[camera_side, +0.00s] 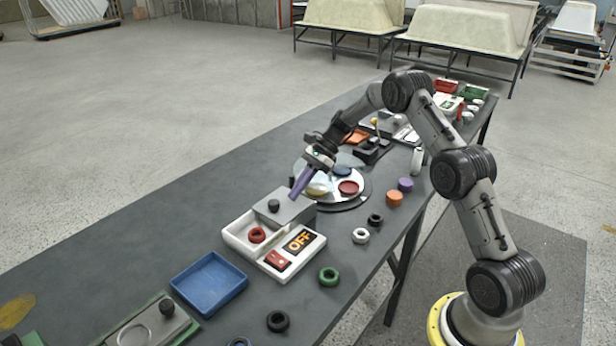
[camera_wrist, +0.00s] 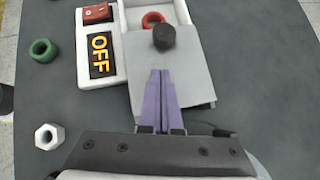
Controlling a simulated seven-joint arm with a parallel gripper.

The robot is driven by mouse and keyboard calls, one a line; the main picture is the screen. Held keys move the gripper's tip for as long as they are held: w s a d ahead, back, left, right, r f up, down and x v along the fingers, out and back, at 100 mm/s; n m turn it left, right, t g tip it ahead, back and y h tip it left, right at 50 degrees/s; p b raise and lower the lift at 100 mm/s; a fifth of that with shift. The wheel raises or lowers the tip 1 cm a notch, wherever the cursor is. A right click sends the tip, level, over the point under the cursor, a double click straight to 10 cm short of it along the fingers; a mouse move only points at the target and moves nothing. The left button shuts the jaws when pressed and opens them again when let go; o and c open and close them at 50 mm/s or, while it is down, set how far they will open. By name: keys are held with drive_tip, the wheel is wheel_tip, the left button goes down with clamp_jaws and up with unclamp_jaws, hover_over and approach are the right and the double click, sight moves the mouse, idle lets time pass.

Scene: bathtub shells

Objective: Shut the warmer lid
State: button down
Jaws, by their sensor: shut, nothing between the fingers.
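The warmer (camera_side: 232,238) is a white box with a red switch and a display reading OFF. Its grey lid (camera_side: 291,208) with a black knob (camera_side: 274,205) sits slid toward the back, leaving the front part of the well open. A red ring (camera_side: 257,235) shows in that opening, and also in the wrist view (camera_wrist: 153,19). My gripper (camera_side: 295,198) has purple fingers, shut and empty. In the wrist view the fingertips (camera_wrist: 160,74) overlap the lid (camera_wrist: 192,75), just short of the knob (camera_wrist: 164,38). I cannot tell whether they touch the lid.
A blue tray (camera_side: 208,284) lies in front of the warmer. A round plate with coloured discs (camera_side: 349,187) stands behind it. A green ring (camera_side: 329,277), a white nut (camera_side: 361,236) and a black ring (camera_side: 278,321) lie to the right and front. The table's left side is mostly clear.

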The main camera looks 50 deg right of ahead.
sight(288, 205)
drive_tip(key=shift+w+a+r, duration=0.1)
drive_tip(key=shift+w+a, duration=0.15)
drive_tip(key=shift+a, duration=0.45)
drive_tip(key=shift+w+a, duration=0.2)
drive_tip(key=shift+a, duration=0.5)
drive_tip(key=a, duration=1.1)
drive_tip(key=shift+a, duration=0.25)
